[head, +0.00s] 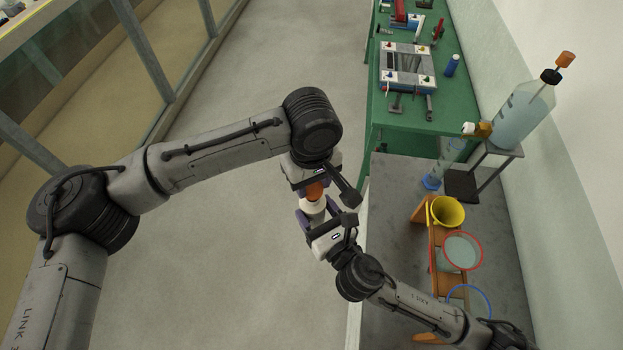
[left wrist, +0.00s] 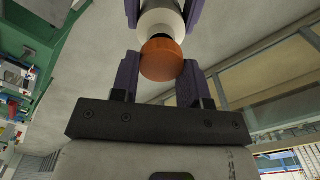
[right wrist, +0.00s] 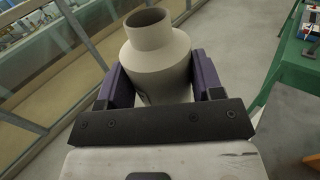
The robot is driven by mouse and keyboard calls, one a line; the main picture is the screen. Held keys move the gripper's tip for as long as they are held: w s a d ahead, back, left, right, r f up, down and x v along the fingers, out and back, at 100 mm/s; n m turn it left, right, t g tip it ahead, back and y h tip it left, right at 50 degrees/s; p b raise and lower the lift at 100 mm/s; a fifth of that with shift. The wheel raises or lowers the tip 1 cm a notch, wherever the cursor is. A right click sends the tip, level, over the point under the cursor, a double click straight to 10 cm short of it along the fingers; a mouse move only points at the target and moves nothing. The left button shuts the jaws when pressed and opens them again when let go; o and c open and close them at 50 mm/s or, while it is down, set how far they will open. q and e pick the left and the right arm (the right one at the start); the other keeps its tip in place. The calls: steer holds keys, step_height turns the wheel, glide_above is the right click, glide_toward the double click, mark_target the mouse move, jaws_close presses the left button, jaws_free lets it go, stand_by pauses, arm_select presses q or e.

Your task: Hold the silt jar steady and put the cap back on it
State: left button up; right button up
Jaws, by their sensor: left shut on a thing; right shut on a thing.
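The silt jar (head: 312,207) is a pale cream jar with a narrower neck. My right gripper (head: 319,216) is shut around its body. In the right wrist view the jar (right wrist: 160,60) stands between the purple fingers, its neck (right wrist: 148,28) bare and open at the top. The orange cap (head: 315,190) is in my left gripper (head: 313,184), which is shut on it. In the left wrist view the cap (left wrist: 161,60) sits between the fingers and overlaps the jar (left wrist: 160,18) beyond it. The right wrist view shows no cap on or near the neck, so they look apart; the exact gap is unclear.
A green bench (head: 402,127) with tools stands at the back right. A large bottle (head: 522,115) sits on a small stand. The glass flume runs along the left; open floor lies between.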

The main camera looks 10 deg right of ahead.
arm_select(q)
steer(key=shift+f, duration=0.85)
steer(key=shift+f, duration=0.5)
